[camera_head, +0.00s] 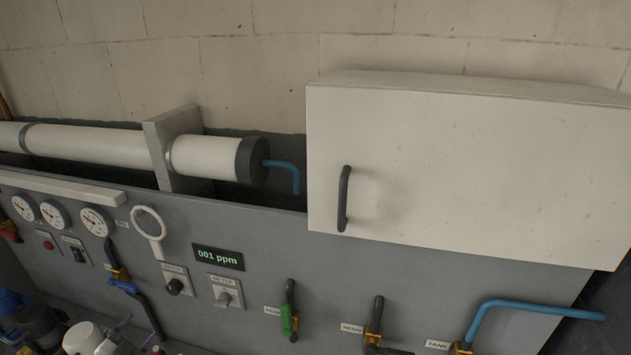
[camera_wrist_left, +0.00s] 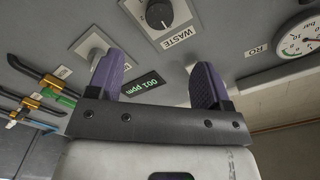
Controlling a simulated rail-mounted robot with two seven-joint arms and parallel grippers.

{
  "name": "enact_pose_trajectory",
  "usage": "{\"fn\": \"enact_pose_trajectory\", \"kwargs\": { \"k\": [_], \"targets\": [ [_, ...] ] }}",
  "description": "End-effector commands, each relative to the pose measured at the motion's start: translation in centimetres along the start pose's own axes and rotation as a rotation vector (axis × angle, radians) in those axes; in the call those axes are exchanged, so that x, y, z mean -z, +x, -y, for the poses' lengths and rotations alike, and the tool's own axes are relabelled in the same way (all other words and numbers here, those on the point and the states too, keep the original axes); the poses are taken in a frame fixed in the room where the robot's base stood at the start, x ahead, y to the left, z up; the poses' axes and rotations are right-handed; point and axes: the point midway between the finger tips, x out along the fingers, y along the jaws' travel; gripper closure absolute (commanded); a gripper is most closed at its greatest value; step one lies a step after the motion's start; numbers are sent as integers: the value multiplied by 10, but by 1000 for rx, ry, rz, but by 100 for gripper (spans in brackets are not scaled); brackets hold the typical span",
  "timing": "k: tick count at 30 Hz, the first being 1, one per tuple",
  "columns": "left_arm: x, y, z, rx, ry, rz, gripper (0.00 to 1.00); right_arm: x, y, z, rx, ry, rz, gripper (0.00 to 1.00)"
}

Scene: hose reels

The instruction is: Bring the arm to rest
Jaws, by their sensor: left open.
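My left gripper (camera_head: 137,332) shows small at the bottom left of the head view, low in front of the grey panel. In the left wrist view its two purple fingers (camera_wrist_left: 157,70) stand wide apart with nothing between them. The panel's display reading 001 ppm (camera_wrist_left: 143,84) appears beyond the fingers. The fingers look clear of the panel, though the exact gap is hard to judge. My right gripper is in neither view.
The grey panel (camera_head: 240,295) carries gauges (camera_head: 55,214), knobs (camera_head: 174,286), a white ring (camera_head: 149,223) and valve levers (camera_head: 289,310). A blue pipe (camera_head: 535,306) sticks out at right. A white cabinet (camera_head: 470,170) and a white cylinder (camera_head: 205,157) sit above.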

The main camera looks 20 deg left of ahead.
Motion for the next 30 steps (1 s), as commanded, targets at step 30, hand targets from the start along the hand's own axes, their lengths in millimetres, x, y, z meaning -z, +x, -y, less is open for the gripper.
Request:
{"fn": "enact_pose_trajectory", "kwargs": {
  "k": [30],
  "targets": [
    [76, -137, -170, -349, -99, 1075, 27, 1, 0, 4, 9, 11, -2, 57]
  ]
}}
